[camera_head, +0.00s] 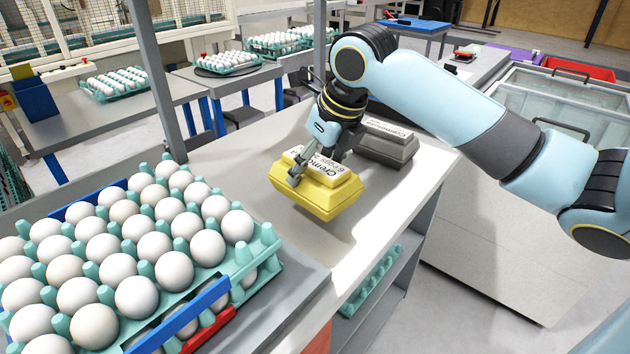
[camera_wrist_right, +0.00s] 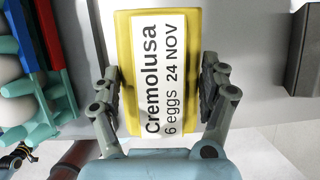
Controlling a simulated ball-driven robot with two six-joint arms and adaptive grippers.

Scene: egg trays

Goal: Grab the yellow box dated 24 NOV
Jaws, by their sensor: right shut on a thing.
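The yellow egg box (camera_head: 322,198) is in the head view, over the grey counter and slightly tilted. In the right wrist view the yellow box (camera_wrist_right: 129,60) carries a white label reading "Cremolusa 6 eggs 24 NOV". My right gripper (camera_head: 315,165) is shut on the yellow box from above, and its fingers (camera_wrist_right: 162,95) press on two opposite sides of the box. A shadow shows on the counter below and beside the box. My left gripper is not in view.
A grey egg box (camera_head: 388,148) stands just behind the yellow one on the counter (camera_head: 255,150). Teal trays (camera_head: 262,240) full of white eggs are at the left front. A shelf with another teal tray (camera_head: 372,282) lies below the counter.

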